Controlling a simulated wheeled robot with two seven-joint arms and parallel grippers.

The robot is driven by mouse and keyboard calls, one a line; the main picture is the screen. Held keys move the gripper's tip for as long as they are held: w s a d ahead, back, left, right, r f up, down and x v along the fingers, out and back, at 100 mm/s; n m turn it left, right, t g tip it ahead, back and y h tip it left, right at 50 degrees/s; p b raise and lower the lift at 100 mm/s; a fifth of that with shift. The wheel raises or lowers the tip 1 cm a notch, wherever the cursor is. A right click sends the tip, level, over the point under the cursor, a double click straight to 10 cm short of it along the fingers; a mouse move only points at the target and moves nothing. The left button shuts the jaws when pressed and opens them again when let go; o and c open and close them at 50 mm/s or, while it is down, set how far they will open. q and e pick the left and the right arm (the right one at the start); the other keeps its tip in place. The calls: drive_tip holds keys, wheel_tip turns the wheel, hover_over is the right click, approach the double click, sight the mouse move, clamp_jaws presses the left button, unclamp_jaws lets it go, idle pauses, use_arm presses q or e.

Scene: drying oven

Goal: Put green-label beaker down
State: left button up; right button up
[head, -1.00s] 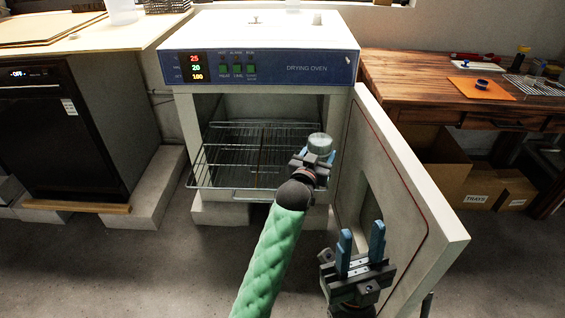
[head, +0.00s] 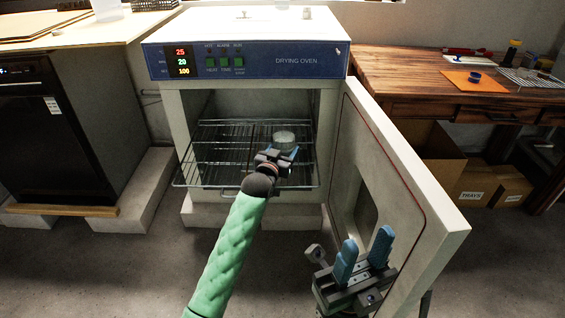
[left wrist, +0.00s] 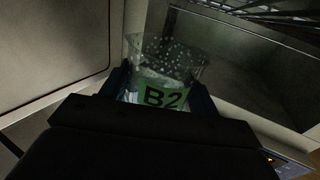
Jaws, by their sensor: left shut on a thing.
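The green-label beaker (head: 284,138) is clear glass and is held at the front of the oven's wire rack. In the left wrist view the beaker (left wrist: 165,75) shows a green label reading B2 between the two fingers. My left gripper (head: 282,154) is shut on it; the gripper (left wrist: 160,92) also shows in the left wrist view. I cannot tell whether the beaker's base touches the rack (head: 215,150). The drying oven (head: 190,105) is open. My right gripper (head: 363,258) is open and empty, in front of the oven door (head: 425,205).
The oven door stands swung out to the right, beside both arms. A wooden table (head: 400,70) with an orange mat (head: 474,81) is at the right, with cardboard boxes (head: 478,184) below. A black cabinet (head: 50,135) stands at the left. The rack's left part is clear.

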use_arm(q)
drive_tip(key=shift+w+a+f, duration=0.2)
drive_tip(key=shift+f, duration=0.1)
wheel_tip(320, 180, down, 3)
drive_tip(key=shift+f+b, duration=0.1)
drive_tip(key=shift+b, duration=0.5)
drive_tip(key=shift+f, duration=0.2)
drive_tip(key=shift+f, duration=0.1)
drive_tip(key=o, duration=1)
